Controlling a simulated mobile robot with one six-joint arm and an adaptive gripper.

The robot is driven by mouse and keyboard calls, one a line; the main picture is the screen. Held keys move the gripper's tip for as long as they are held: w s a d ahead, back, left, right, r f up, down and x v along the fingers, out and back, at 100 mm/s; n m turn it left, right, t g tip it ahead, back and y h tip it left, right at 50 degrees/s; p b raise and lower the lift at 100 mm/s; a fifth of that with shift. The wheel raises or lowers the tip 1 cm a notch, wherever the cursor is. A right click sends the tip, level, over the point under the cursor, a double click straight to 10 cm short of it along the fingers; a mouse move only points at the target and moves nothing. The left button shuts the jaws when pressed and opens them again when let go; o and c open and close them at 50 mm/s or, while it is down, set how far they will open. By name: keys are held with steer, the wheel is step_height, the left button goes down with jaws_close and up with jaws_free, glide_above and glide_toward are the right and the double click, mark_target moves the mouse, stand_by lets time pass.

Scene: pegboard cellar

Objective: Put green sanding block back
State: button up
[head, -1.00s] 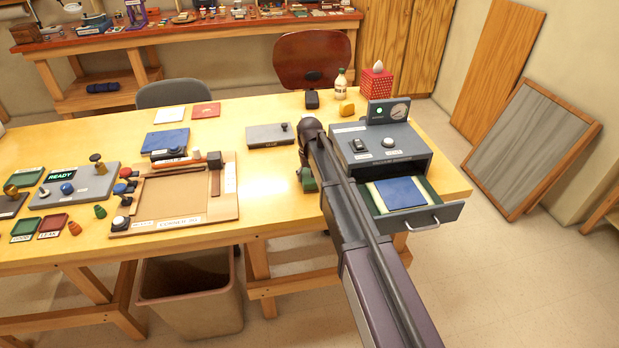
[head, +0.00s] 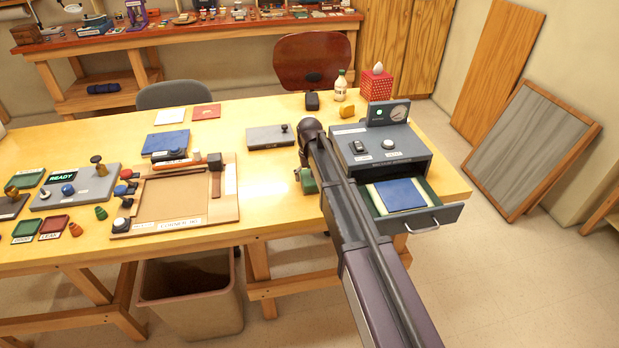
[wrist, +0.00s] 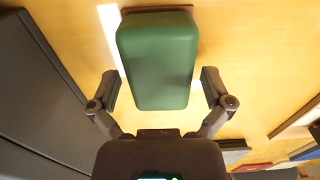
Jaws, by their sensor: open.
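The green sanding block (wrist: 158,60), with a brown edge at its far end, is in the wrist view at the upper middle. It lies on the yellow wooden table. My gripper (wrist: 160,82) is open, with one finger on each side of the block's near part and visible gaps between the fingers and the block. My fingers are hidden there.
The drawer unit's drawer (head: 436,216) is pulled out and holds a blue pad (head: 403,194). A wooden corner jig (head: 228,207) lies left of my arm. A grey plate with a knob (head: 268,138) lies behind the jig. A bin (head: 190,295) stands below the table's front edge.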

step_height(320, 180, up, 12)
steer(key=p, duration=1.1)
steer(key=shift+f, duration=0.2)
stand_by(0.4)
steer(key=s+d+m, duration=0.3)
steer(key=s+d, duration=2)
steer(key=s, duration=0.3)
